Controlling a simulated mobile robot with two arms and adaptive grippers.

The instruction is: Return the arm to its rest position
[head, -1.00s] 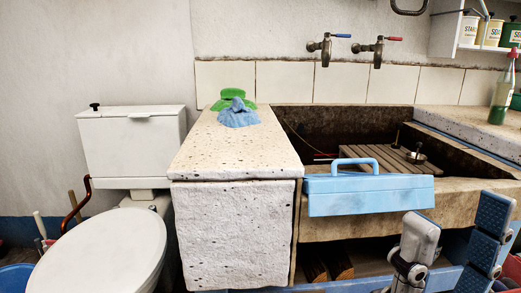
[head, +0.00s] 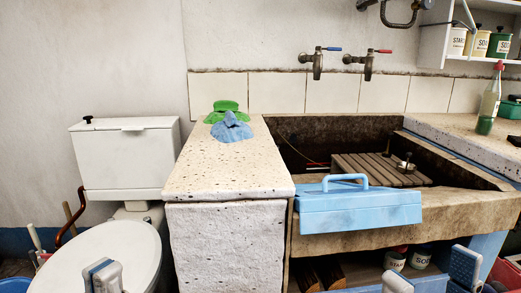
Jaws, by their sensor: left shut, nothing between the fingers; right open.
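My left gripper (head: 103,272) shows at the bottom left edge, in front of the white toilet lid. Its fingers are together with nothing between them; the rest of the arm is out of frame. My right gripper (head: 432,268) is at the bottom right, below the trough's front edge. Its two fingers stand wide apart and nothing is between them. Most of both arms is cut off by the lower edge of the picture.
A light blue box with a handle (head: 359,207) sits at the front of the stone trough (head: 455,211). A blue cloth (head: 231,128) and a green cloth (head: 225,106) lie on the speckled counter (head: 225,168). The toilet (head: 95,258) stands left. Tins sit under the trough.

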